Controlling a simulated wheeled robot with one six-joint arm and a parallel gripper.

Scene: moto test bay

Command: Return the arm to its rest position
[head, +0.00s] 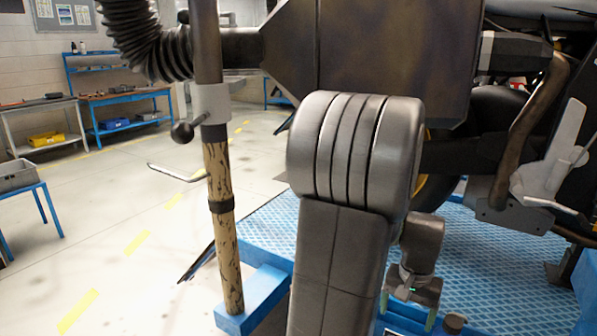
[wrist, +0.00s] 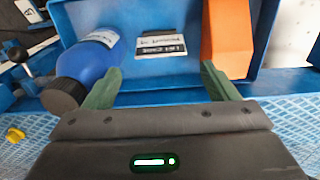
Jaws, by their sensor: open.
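My gripper (wrist: 161,72) is open in the wrist view, with its two green fingers spread apart and nothing between them. The fingers point toward a blue tray (wrist: 180,80). In the head view my gripper (head: 407,308) hangs low at the right, pointing down, partly behind my large grey arm link. My arm is bent, with its elbow filling the middle of the head view. I cannot tell the exact gap between the fingertips and the tray.
The tray holds a blue bottle (wrist: 90,62) with a black cap, left of the fingers, and an orange block (wrist: 228,40) on the right. A stand post (head: 220,210) rises left of my arm. Motorcycle parts (head: 525,150) are at the right. Floor at left is open.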

